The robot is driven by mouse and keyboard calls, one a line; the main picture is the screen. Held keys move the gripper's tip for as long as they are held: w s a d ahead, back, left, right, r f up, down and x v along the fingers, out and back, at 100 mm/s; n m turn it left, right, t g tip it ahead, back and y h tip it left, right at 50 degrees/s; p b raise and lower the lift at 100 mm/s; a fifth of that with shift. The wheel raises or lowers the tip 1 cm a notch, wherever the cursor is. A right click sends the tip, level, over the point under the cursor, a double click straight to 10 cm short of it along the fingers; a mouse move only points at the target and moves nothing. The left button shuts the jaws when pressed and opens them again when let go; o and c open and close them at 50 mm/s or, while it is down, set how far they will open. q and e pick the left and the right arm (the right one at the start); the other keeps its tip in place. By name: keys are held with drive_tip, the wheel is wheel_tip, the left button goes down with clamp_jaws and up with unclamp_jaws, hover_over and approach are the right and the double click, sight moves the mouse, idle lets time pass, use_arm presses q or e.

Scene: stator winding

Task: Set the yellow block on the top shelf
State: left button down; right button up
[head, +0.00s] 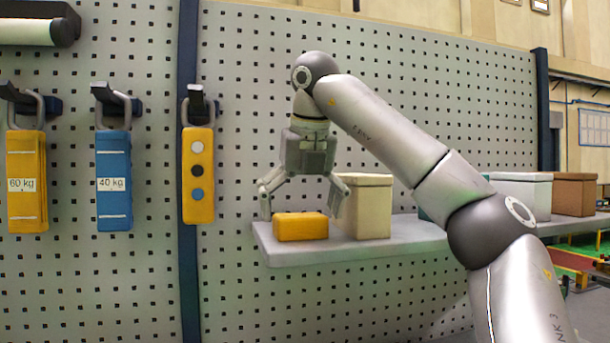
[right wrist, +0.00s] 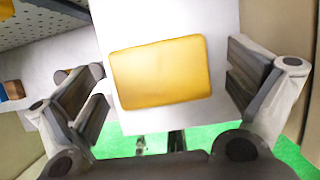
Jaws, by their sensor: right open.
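The yellow block (head: 300,226) lies on the left end of a white shelf (head: 345,251) fixed to the perforated wall. My right gripper (head: 302,207) is right above the block, pointing down, with its fingers spread to either side. In the right wrist view the yellow block (right wrist: 160,72) lies between the two open fingers of the right gripper (right wrist: 165,88), with gaps on both sides, on the white shelf surface (right wrist: 165,120). The right gripper holds nothing. My left gripper is not in view.
A cream box (head: 362,205) stands on the shelf just right of the block, close to the right finger. A white box (head: 522,193) and a brown box (head: 574,194) stand farther right. Yellow and blue (head: 114,181) hanging pieces are on hooks at left.

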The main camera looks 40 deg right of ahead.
drive_tip(key=v, duration=1.1)
drive_tip(key=shift+s+f, duration=0.1)
idle(0.4)
